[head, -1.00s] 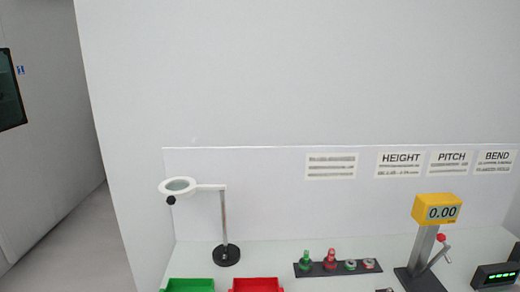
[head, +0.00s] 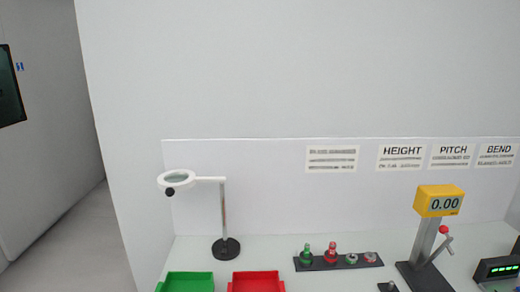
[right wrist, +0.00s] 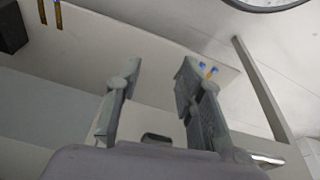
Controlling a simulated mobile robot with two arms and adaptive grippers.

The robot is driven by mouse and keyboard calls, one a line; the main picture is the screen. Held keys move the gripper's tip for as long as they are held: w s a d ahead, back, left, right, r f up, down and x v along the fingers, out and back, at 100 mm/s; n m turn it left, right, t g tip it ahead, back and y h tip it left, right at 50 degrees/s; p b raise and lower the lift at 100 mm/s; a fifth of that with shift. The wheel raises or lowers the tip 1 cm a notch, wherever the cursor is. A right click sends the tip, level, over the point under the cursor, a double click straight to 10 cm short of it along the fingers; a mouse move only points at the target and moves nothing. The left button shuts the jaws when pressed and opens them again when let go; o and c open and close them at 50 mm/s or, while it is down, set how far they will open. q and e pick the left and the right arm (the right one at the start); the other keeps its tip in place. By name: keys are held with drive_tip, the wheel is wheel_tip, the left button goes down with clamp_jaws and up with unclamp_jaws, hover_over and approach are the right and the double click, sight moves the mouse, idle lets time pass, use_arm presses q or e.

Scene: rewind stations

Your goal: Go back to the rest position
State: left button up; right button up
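My right gripper (right wrist: 158,80) shows in the right wrist view. Its two grey fingers are apart with nothing between them, so it is open and empty. Behind the fingers a pale panel or surface edge shows, and I cannot tell exactly which one. My left gripper is not in either view. The head view shows the workbench (head: 225,262) with no arm over it.
On the bench are a green tray (head: 188,274), a red tray (head: 257,274), a magnifier lamp (head: 224,215), a dark rack (head: 338,264) with several small parts, a yellow-headed gauge (head: 438,200) reading 0.00, and a black display box (head: 497,270). A wall stands behind.

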drive_tip(key=s+d+f+g+b, duration=0.15)
drive_tip(key=s+f, duration=0.25)
drive_tip(key=f, duration=0.7)
drive_tip(key=s+a+f+t+b, duration=0.1)
drive_tip(key=s+f+b, duration=0.15)
drive_tip(key=f, duration=0.75)
drive_tip(key=s+d+f+g+b, duration=0.1)
drive_tip(key=s+d+f+b, duration=0.1)
drive_tip(key=s+f, duration=1)
drive_tip(key=shift+s+d, duration=0.45)
drive_tip(key=shift+s, duration=0.1)
